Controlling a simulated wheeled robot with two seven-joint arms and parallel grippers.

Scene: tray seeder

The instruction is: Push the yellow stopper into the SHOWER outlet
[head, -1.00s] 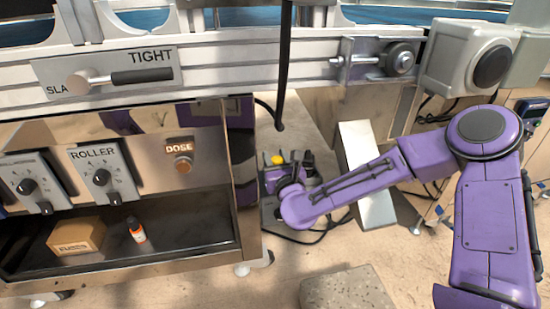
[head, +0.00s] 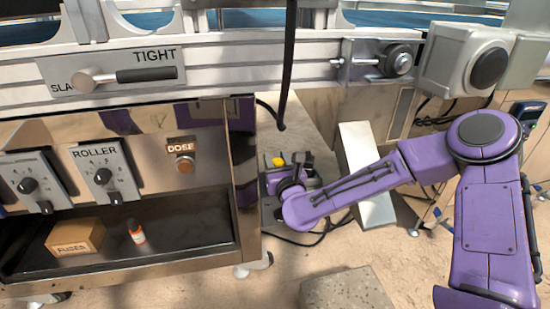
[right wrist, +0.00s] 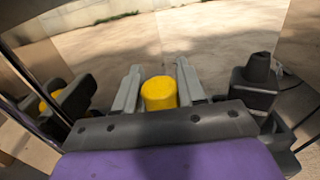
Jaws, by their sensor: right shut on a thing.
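The yellow stopper (right wrist: 158,93) stands between the two grey fingers of my right gripper (right wrist: 158,88), which is shut on it. In the head view the stopper (head: 279,161) shows as a small yellow spot at my right gripper (head: 284,167), low beside the right end of the metal cabinet. A yellow and grey shape at the left of the right wrist view looks like a reflection of the stopper and fingers in shiny metal. I cannot make out a SHOWER label or its outlet. My left gripper is not in view.
A dark block with a cone-shaped top (right wrist: 257,72) is right of the fingers. A black hose (head: 286,70) hangs above the gripper. The steel cabinet (head: 245,180) is close on the left, and a tilted pale panel (head: 358,143) is on the right. Cables lie on the floor.

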